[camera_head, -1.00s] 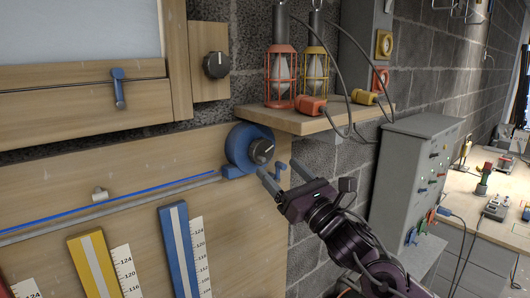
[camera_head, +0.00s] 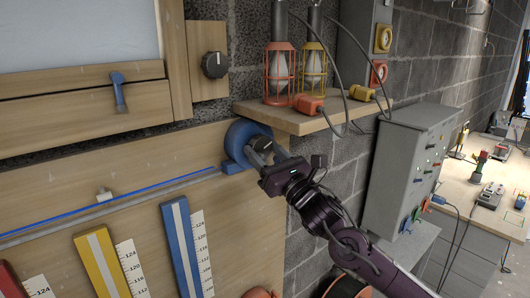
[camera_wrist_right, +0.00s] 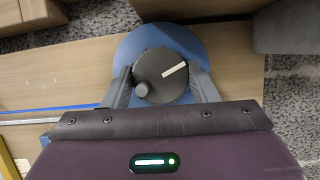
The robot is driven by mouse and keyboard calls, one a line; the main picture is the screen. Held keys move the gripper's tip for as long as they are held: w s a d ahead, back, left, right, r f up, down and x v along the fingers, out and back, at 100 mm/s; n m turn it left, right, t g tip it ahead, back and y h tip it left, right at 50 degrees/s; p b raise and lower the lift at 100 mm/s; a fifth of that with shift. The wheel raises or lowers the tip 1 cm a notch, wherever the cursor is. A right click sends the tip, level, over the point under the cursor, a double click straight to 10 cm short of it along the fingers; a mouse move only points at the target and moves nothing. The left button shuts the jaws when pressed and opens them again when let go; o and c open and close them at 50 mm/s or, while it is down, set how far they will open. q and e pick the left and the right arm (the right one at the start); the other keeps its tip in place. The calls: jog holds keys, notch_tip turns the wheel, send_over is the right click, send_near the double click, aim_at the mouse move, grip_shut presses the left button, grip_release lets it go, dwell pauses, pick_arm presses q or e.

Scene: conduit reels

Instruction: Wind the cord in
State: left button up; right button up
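The blue reel (camera_head: 237,142) is fixed on the wooden panel, and it also shows in the right wrist view (camera_wrist_right: 135,45). Its dark round knob (camera_wrist_right: 160,75) has a white line pointing up and right and a small round nub at its lower left. A thin blue cord (camera_head: 110,202) runs left from the reel above a grey rail (camera_head: 60,228). My right gripper (camera_head: 262,154) is at the reel; in the wrist view its fingers (camera_wrist_right: 160,88) stand apart on both sides of the knob. Whether they touch it I cannot tell. My left gripper is out of view.
A wooden shelf (camera_head: 310,122) with caged lamps (camera_head: 280,75) juts out just above the reel. A grey cabinet (camera_head: 405,165) stands to the right. Yellow (camera_head: 98,262) and blue (camera_head: 181,245) bars with scales are below the rail. Another knob (camera_head: 215,64) is at upper left.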

jog(key=shift+c, duration=0.9)
jog(key=shift+f+m+h+b, duration=0.15)
jog(key=shift+m+h+b, duration=0.15)
jog(key=shift+m+b, duration=0.65)
jog(key=shift+s+a+m+t+h+b, duration=0.1)
jog(key=shift+m+t+h+b, duration=0.4)
jog(key=shift+m+b, duration=0.4)
jog(key=m+h+b, duration=0.1)
jog(key=m, duration=0.2)
jog(key=shift+h, duration=0.3)
jog(key=shift+r+m+t+h+b, duration=0.15)
jog(key=shift+m+h+b, duration=0.25)
jog(key=shift+m, duration=0.4)
jog(key=shift+r+m+t+h+b, duration=0.15)
jog(key=shift+m+h+b, duration=0.25)
jog(key=shift+m, duration=0.35)
jog(key=shift+f, duration=0.1)
jog(key=o, duration=1)
